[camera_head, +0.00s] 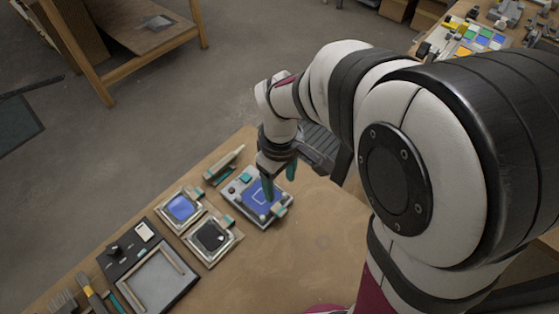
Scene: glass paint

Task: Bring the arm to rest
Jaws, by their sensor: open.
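My arm reaches from the right side of the view toward the wooden workbench (318,252). My gripper (279,180) points down with its two teal fingers apart, just above or at a grey fixture with a blue panel (256,198). I cannot tell whether a fingertip touches the fixture. Nothing shows between the fingers. My gripper's body hides a little of the fixture's far right side.
Left of the fixture are a blue framed tile (181,207) and a dark framed tile (209,239). A black tray (158,281) and a brush (93,296) lie at the front left. A grey tool (224,163) lies behind. The bench's middle right is bare.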

